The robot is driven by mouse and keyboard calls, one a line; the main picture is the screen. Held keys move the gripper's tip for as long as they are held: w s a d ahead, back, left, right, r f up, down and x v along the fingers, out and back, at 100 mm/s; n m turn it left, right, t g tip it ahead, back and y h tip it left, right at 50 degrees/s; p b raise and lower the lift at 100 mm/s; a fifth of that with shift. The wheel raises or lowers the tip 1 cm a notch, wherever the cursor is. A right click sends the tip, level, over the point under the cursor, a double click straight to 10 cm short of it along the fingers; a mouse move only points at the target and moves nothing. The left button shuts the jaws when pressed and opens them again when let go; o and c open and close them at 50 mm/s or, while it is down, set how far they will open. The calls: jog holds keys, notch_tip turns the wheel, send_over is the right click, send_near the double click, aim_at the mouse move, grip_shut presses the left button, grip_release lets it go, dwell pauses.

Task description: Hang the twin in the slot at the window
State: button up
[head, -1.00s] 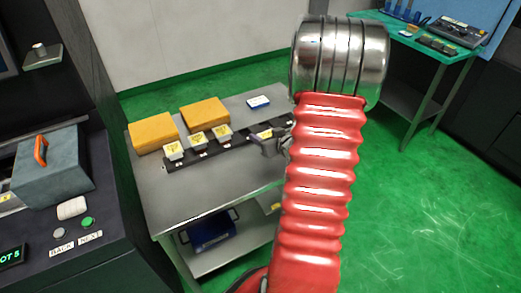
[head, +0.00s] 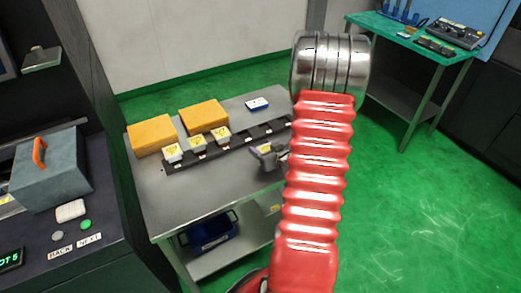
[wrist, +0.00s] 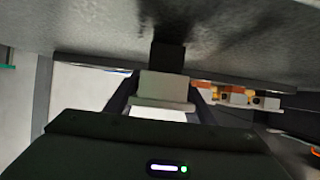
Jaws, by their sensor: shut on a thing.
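My gripper (head: 268,156) is just in front of the right part of the black rack (head: 240,142) on the grey cart, partly behind my red arm sleeve. In the wrist view my gripper (wrist: 162,92) is shut on a light grey holder (wrist: 162,86) with a dark block (wrist: 168,56) on its far side. I cannot tell whether this holder is the twin. Three holders with yellow labels, left (head: 173,152), middle (head: 197,144) and right (head: 221,135), sit in the rack's left part. The console at left has a display reading "OT 5" (head: 10,261); I cannot make out the window slot.
Two orange-yellow boxes (head: 152,134) (head: 204,116) and a small blue-white box (head: 257,104) stand behind the rack. A grey box with an orange handle (head: 45,168) sits on the console. The cart top in front of the rack (head: 205,192) is clear.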

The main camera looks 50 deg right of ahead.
jog(key=shift+f, duration=0.2)
jog(key=o, duration=1.3)
jog(key=shift+r, duration=0.1)
jog(key=shift+s+r, duration=0.3)
jog(key=shift+s, duration=0.15)
jog(key=v, duration=1)
jog(key=shift+a, duration=0.1)
jog(key=shift+s+a+r, duration=0.15)
jog(key=shift+s+r, duration=0.05)
jog(key=shift+s, duration=0.2)
jog(key=shift+w, duration=0.1)
